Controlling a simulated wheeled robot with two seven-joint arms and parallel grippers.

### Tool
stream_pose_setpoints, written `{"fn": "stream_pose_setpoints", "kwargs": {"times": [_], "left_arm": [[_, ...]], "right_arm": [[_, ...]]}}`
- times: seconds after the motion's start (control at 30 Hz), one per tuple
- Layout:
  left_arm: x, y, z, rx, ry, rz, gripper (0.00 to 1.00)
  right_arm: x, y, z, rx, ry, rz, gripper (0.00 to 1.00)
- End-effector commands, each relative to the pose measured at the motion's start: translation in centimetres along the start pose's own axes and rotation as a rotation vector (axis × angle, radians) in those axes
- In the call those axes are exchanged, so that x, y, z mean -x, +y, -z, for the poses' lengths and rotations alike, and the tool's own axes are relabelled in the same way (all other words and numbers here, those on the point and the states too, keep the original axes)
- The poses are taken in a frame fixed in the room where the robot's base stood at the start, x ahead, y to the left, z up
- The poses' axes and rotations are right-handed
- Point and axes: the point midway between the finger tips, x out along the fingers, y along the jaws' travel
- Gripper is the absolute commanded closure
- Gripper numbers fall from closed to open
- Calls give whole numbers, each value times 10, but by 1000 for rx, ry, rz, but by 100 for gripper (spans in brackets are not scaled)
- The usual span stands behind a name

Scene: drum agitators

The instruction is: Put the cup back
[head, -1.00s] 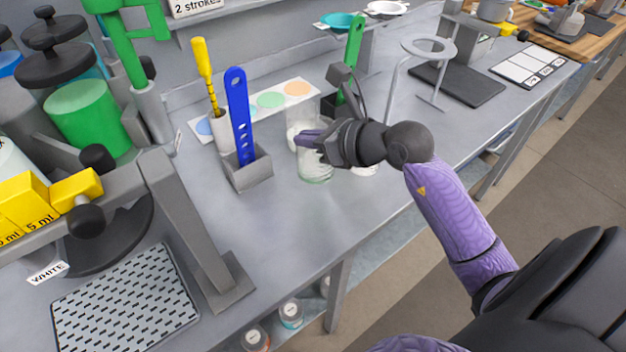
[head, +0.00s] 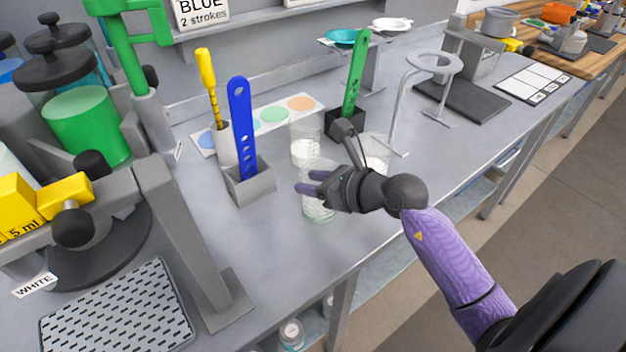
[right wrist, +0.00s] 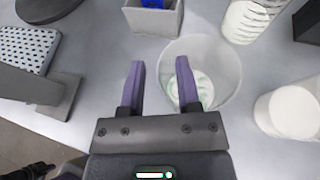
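A clear cup (head: 318,208) with a whitish-green residue inside stands on the grey bench near its front edge. In the right wrist view the cup (right wrist: 222,62) shows from above, at the right finger. My right gripper (head: 311,182) is at the upper part of this cup in the head view. In the right wrist view its two purple fingers (right wrist: 161,80) are spread with nothing clasped between them. The right finger overlaps the cup and the left finger is outside it; I cannot tell whether the right finger is inside the rim. My left gripper is out of view.
Another clear cup (head: 306,130) with white contents stands just behind, and a third (head: 376,150) to the right. A ring stand (head: 398,105) is beyond.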

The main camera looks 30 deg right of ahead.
Motion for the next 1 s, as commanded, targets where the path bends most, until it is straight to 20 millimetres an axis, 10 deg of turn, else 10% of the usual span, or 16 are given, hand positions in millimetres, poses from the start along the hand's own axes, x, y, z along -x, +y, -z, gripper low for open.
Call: {"fn": "stream_pose_setpoints", "kwargs": {"times": [0.27, 0.7, 1.0], "left_arm": [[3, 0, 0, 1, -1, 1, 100], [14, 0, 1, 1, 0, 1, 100], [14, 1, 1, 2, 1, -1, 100]], "right_arm": [[5, 0, -3, 0, 1, 0, 58], [104, 0, -2, -2, 3, 1, 58], [122, 0, -3, 1, 0, 0, 58]]}}
